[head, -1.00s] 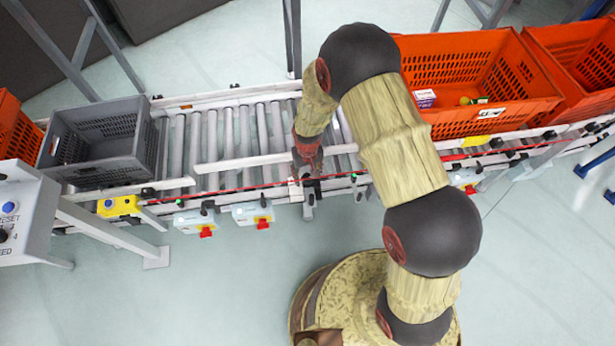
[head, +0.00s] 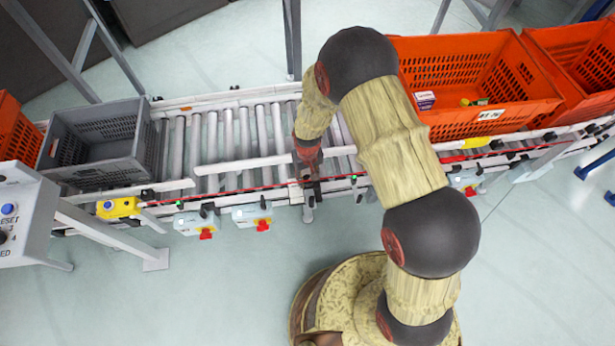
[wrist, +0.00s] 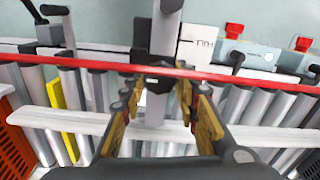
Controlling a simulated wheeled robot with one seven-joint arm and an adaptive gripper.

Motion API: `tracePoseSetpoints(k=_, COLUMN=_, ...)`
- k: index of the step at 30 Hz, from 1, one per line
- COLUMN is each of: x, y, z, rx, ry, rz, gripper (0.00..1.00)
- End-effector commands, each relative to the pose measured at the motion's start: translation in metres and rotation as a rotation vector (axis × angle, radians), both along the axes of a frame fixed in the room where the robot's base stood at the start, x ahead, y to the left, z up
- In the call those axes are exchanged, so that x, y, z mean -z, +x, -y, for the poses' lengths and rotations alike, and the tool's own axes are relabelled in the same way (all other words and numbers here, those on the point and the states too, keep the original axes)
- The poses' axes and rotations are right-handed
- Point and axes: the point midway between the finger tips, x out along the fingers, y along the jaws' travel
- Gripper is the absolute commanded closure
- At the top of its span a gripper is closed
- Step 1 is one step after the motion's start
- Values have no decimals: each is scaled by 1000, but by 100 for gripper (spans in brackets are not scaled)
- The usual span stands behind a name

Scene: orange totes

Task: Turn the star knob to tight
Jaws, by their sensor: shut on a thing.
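The star knob (wrist: 158,82) is a small dark lobed knob in the middle of the wrist view, between my fingers and in front of the red strip along the rail. My gripper (wrist: 158,90) is shut on it, one tan-padded finger on each side. In the head view my gripper (head: 309,180) points down at the conveyor's near rail, and the knob is hidden there by the fingers. A white plate with black marking (wrist: 199,42) sits beside the grey bracket at the knob. I cannot read a tight mark clearly.
The roller conveyor (head: 230,140) runs across the view. A grey tote (head: 100,170) stands left on it, an orange tote (head: 470,120) with small items right. Switch boxes with red knobs (head: 252,214) hang from the near rail left of my gripper. The floor in front is clear.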

Motion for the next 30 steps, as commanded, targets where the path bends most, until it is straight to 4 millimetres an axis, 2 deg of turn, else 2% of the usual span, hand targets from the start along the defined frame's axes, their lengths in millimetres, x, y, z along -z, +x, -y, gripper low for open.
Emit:
tracePoseSetpoints(k=3, x=0, y=0, z=0, rx=0, ry=0, rz=0, gripper=94)
tracePoseSetpoints(k=14, x=-1, y=-1, z=0, rx=62, ry=0, rz=-1, gripper=94)
tracePoseSetpoints(k=20, x=-2, y=0, z=0, rx=191, ry=0, rz=-1, gripper=94)
tracePoseSetpoints(k=30, x=-2, y=0, z=0, rx=507, ry=0, rz=0, gripper=94)
